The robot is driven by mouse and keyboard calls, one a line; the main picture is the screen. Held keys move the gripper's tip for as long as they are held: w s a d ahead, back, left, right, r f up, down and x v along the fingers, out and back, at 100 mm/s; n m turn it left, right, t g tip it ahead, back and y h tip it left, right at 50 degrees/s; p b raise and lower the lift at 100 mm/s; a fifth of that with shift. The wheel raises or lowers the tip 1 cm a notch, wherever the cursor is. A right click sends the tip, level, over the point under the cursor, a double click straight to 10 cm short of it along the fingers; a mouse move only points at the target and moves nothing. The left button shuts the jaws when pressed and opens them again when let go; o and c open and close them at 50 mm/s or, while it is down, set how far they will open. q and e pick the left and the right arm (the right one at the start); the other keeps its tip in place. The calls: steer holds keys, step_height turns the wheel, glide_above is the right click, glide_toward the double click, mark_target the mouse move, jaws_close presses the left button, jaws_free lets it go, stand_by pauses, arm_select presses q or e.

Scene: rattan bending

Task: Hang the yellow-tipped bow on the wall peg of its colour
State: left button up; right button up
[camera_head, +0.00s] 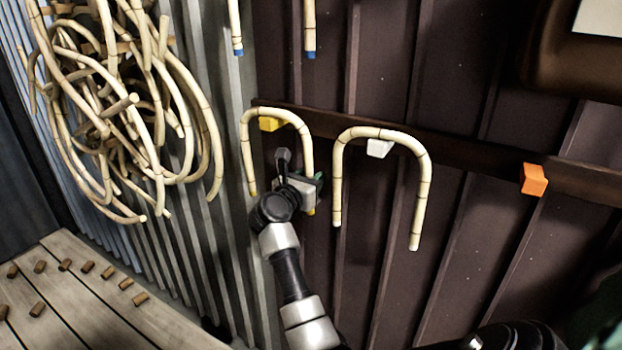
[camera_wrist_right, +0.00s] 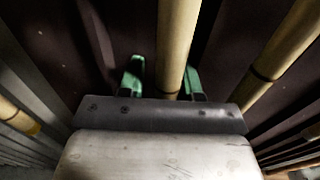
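The yellow-tipped bow (camera_head: 275,112) is a pale rattan arch, open side down, with yellow ends. In the head view its arch lies over the yellow peg (camera_head: 268,124) on the wall rail; whether it rests on the peg is hard to tell. My right gripper (camera_head: 314,186) is at the lower part of its right leg. In the wrist view the green fingers of this gripper (camera_wrist_right: 165,85) stand either side of that leg (camera_wrist_right: 176,45), with a gap on the left, so it looks open. The bow's other yellow tip (camera_wrist_right: 33,128) shows at left. My left gripper is not in view.
A second bow (camera_head: 384,133) hangs at the white peg (camera_head: 379,149) close to the right. An orange peg (camera_head: 534,180) is bare. Blue-tipped rattan legs (camera_head: 309,35) hang above. A rattan tangle (camera_head: 120,110) and a plank surface (camera_head: 95,315) with small pieces are at left.

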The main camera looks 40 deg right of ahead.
steer(key=shift+o, duration=1.2)
steer(key=b+v, duration=0.3)
steer(key=v, duration=0.7)
steer(key=shift+a+b, duration=0.4)
steer(key=shift+s+a, duration=0.1)
